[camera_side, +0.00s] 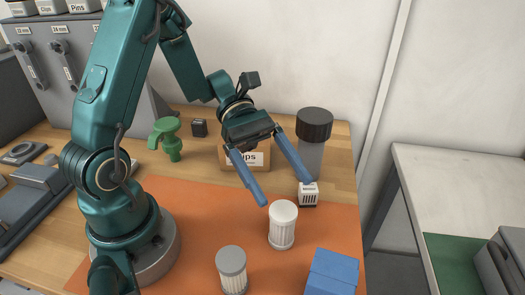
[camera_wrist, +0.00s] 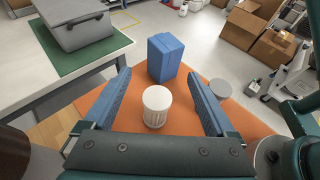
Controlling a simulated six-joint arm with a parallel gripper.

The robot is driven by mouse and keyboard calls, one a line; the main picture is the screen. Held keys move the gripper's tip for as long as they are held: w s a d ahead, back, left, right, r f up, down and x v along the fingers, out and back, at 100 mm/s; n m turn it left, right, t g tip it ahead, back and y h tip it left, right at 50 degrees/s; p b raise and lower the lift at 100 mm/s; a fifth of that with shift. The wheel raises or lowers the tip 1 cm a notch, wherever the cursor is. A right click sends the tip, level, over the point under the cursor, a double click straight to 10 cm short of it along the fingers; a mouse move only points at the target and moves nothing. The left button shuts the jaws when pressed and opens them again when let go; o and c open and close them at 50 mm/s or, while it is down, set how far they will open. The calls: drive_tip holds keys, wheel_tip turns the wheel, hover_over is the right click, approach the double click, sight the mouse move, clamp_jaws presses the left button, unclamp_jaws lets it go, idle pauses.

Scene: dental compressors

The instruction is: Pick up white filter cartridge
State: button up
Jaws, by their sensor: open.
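The white filter cartridge (camera_side: 283,225) stands upright on the orange mat (camera_side: 190,215). It has a plain white cap and a ribbed body. In the wrist view the white cartridge (camera_wrist: 156,106) stands between my two blue fingers, beyond the gripper's body. My gripper (camera_side: 287,192) is open and empty, with its fingers spread wide above and behind the cartridge in the side view. It also shows in the wrist view (camera_wrist: 158,82). A similar cartridge with a grey cap (camera_side: 232,270) stands to the front left; its grey top (camera_wrist: 220,88) shows right of the fingers.
A blue block (camera_side: 332,272) stands at the mat's front right, near the white cartridge. Mat left of the cartridges is clear.

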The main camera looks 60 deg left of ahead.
sight(289, 239)
wheel_tip(289, 239, down, 10)
drive_tip(key=shift+d+r, duration=0.1)
drive_tip(key=shift+r, duration=0.1)
drive_tip(key=shift+x, duration=2.5)
clamp_jaws()
